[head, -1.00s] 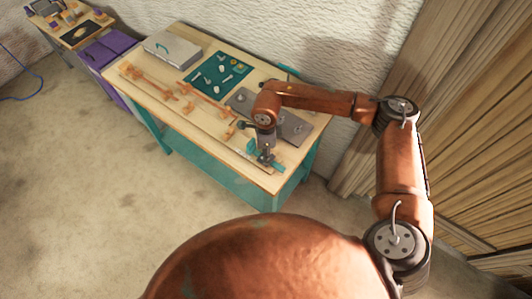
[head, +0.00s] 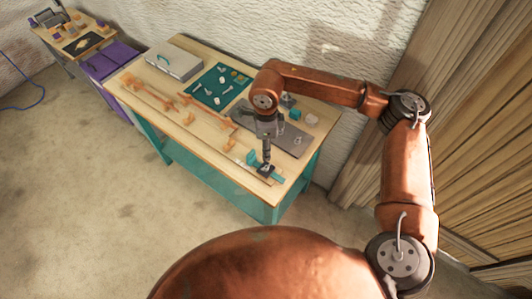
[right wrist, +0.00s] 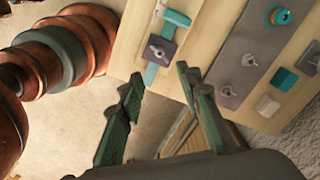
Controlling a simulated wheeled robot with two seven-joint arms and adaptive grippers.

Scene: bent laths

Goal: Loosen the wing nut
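A silver wing nut (right wrist: 156,53) sits on a dark grey block (right wrist: 160,47) across a teal strip (right wrist: 152,72) at the table's edge in the right wrist view. The block (head: 265,171) shows at the near right corner of the table in the head view, where the wing nut is too small to make out. My right gripper (right wrist: 157,78) has its two dark green fingers spread with nothing between them. The fingertips point toward the block and look apart from it. My left gripper is in neither view.
A grey plate (right wrist: 235,70) with more wing nuts lies beside the block. The wooden table (head: 180,122) also holds orange clamps on laths, a teal mat (head: 207,92) with small parts and a grey case (head: 173,61). Teal and white blocks lie near the plate. A wall stands behind.

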